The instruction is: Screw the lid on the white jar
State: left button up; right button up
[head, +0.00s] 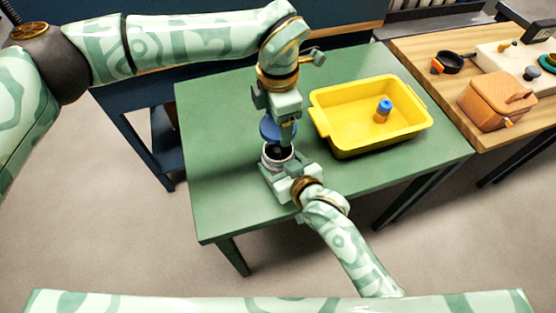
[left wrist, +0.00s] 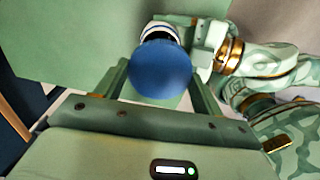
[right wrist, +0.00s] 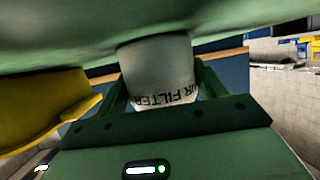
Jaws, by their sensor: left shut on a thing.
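The white jar (head: 277,160) stands on the green table, its dark open mouth up. Its lettered side fills the right wrist view (right wrist: 158,75), between the fingers. My right gripper (head: 281,172) is closed around the jar from the front. The blue lid (head: 268,131) is held just above the jar, slightly left of its mouth in the head view. My left gripper (head: 284,127) points down and is shut on the lid. In the left wrist view the lid (left wrist: 161,70) sits between the fingers and partly hides the jar (left wrist: 160,30).
A yellow bin (head: 345,125) stands to the right on the green table (head: 225,195), with a small blue and orange item (head: 382,110) in it. A wooden table (head: 430,50) at the right holds an orange-brown box (head: 492,103). The green table's left side is clear.

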pick_arm(q)
send_over(278, 149)
jog(key=shift+f, duration=2.5)
jog(key=shift+f, duration=0.1)
jog(key=shift+f, duration=0.75)
jog(key=shift+f, duration=0.6)
